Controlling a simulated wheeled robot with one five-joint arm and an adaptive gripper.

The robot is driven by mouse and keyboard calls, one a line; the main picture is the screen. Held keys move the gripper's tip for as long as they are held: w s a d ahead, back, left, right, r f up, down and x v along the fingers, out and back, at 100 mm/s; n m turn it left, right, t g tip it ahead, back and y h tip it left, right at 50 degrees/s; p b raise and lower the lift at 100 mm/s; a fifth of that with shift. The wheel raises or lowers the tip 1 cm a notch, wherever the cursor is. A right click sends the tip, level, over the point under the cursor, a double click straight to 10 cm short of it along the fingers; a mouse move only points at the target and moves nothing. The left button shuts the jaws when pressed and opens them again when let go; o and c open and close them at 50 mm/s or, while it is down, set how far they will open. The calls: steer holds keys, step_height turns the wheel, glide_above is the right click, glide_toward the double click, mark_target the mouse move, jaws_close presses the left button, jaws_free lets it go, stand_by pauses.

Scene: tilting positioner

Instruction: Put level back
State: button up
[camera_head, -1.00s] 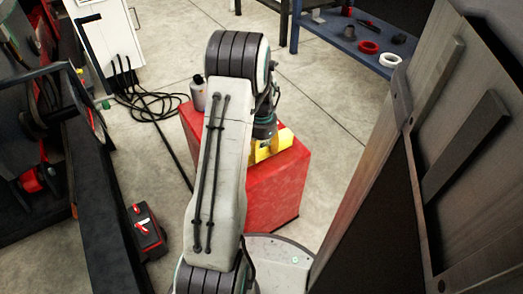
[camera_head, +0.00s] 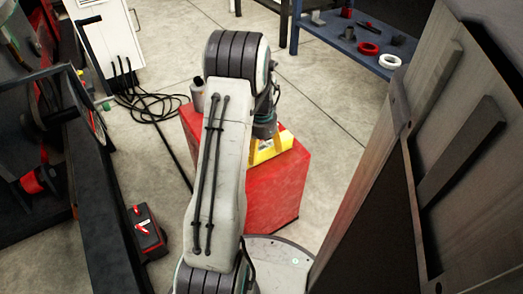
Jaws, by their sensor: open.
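The level appears as a yellow bar (camera_head: 272,150) on top of the red cabinet (camera_head: 275,195), close to its front edge. My arm hides its left end. My gripper (camera_head: 256,147) points down at the left part of the yellow bar and is open. Its fingertips are small and mostly hidden behind my arm, so I cannot tell whether they touch the bar or stand just around it.
A grey bottle (camera_head: 198,92) stands at the cabinet's back left. A large tilted metal plate (camera_head: 440,170) fills the right side. Dark machinery (camera_head: 100,200) and a red-and-black box (camera_head: 147,232) are at left. A blue bench (camera_head: 345,38) with rings stands behind.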

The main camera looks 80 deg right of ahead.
mark_target(261, 149)
step_height(261, 149, up, 11)
steer(key=p, duration=0.3)
steer(key=shift+p, duration=0.4)
steer(key=shift+w, duration=0.1)
steer(key=w+a+r+n, duration=0.5)
steer(key=w+a+n, duration=0.1)
steer(key=w+a, duration=0.4)
steer(key=w+a+r+n, duration=0.4)
steer(key=w+a+n, duration=0.3)
steer(key=w+a, duration=0.3)
steer(key=s+a+n+t, duration=0.1)
steer(key=s+a+n, duration=0.1)
steer(key=a+n, duration=0.5)
steer(key=s+a+r+n+t, duration=0.1)
steer(key=a+n, duration=0.6)
steer(key=a, duration=0.9)
steer(key=shift+s+a+r, duration=0.15)
steer(key=shift+s+r, duration=0.05)
steer(key=shift+s, duration=0.3)
